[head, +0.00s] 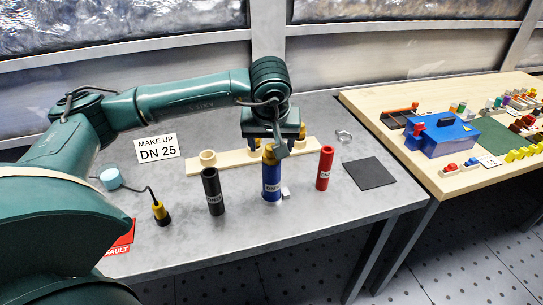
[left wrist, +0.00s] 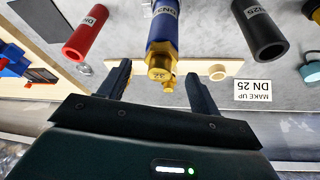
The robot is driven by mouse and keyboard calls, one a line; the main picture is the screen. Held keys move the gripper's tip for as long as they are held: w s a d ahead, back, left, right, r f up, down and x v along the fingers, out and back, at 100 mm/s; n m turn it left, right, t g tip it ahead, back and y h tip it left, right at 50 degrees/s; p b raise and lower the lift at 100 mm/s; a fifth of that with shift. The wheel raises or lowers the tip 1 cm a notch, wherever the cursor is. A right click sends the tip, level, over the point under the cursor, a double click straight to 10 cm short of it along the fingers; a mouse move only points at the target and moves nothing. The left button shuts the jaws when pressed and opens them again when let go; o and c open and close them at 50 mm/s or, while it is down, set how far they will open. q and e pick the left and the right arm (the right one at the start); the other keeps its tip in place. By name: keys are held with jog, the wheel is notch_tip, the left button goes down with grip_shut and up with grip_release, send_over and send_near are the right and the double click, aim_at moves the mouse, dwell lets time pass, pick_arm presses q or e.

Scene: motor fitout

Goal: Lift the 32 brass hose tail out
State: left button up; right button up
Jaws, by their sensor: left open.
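The brass hose tail (left wrist: 160,72), marked 32, sits in the end of the blue hose (left wrist: 163,30) in the left wrist view. In the head view the blue hose (head: 271,183) stands upright on the grey bench, with the brass tail (head: 269,156) at its top, partly hidden by my gripper. My left gripper (head: 275,145) is over the hose top, pointing down. In the left wrist view its two fingers (left wrist: 157,78) are apart, one on each side of the brass tail, with visible gaps. The tail's lower part is hidden inside the hose. My right gripper is not in view.
A black hose (head: 212,193) and a red hose (head: 325,168) stand on either side. Behind is a wooden strip (head: 180,168) with fittings. A DN 25 sign (head: 157,148), dark mat (head: 370,173) and metal clamp (head: 343,136) lie around. A wooden table (head: 372,105) stands right.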

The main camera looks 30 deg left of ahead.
pick_arm(q)
jog(key=shift+x, duration=1.2)
jog(key=c, duration=1.1)
jog(key=shift+c, duration=0.2)
notch_tip(320, 180, up, 10)
jog(key=shift+r+b, duration=0.1)
jog(key=shift+b, duration=0.5)
